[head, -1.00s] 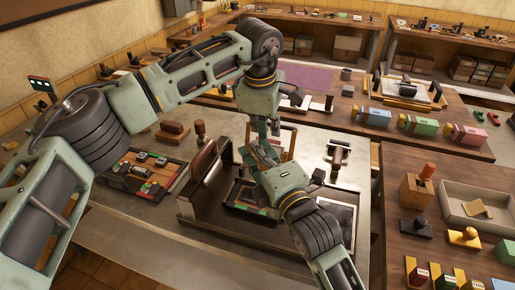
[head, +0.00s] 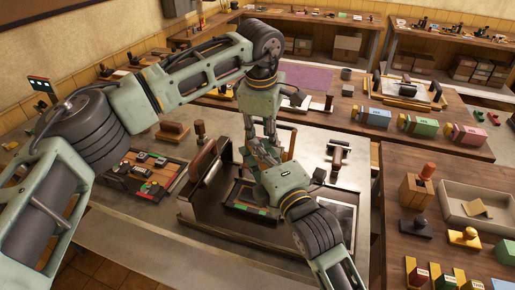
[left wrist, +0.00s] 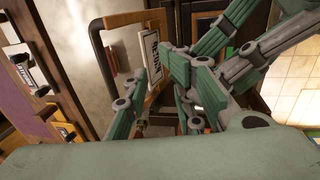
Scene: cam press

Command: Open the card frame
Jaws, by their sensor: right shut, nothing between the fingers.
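The card frame (head: 291,138) looks like a thin wooden frame, tilted up behind my grippers in the head view and partly hidden. My right gripper (head: 257,152) comes from the lower right, shut and empty, close to the left one. I cannot tell whether either touches the frame.
A tray of small parts (head: 150,172) is further left. A photo-like sheet (head: 337,216) is at right. Stamps and a grey tray (head: 480,207) fill the right table.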

